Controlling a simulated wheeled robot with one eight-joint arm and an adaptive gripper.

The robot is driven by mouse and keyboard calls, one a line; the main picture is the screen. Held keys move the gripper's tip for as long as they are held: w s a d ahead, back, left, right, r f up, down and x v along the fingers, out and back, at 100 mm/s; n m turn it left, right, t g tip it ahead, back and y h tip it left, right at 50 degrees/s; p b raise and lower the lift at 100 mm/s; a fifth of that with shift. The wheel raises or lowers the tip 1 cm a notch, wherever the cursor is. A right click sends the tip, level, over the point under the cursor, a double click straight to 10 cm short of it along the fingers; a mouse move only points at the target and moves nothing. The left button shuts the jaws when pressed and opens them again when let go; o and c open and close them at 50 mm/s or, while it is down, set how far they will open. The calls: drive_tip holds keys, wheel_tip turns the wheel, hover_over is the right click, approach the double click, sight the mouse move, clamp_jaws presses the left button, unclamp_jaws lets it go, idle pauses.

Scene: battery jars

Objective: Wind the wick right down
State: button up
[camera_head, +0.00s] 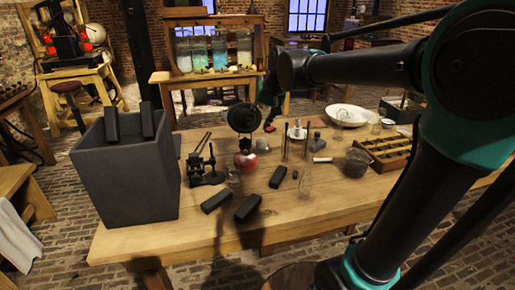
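A small lamp-like piece with a red base (244,161) stands near the middle of the wooden table. A round black disc (243,117) shows above it; I cannot tell whether it belongs to the lamp. The wick and its winding knob are too small to make out. My arm reaches in from the right, and its end bends down behind the disc. My gripper (270,126) is small and dark there, just right of the disc and above the table. I cannot tell whether its fingers are open or touch anything.
A large grey box (125,180) with black blocks on its rim stands at the table's left. Black blocks (217,200), a metal stand (202,168), glassware (305,180), a dark bowl (356,162) and a wooden rack (388,150) crowd the table. The front right is clear.

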sight(246, 150)
drive_tip(key=x, duration=1.7)
drive_tip(key=shift+f, duration=0.2)
drive_tip(key=shift+a, duration=0.1)
clamp_jaws()
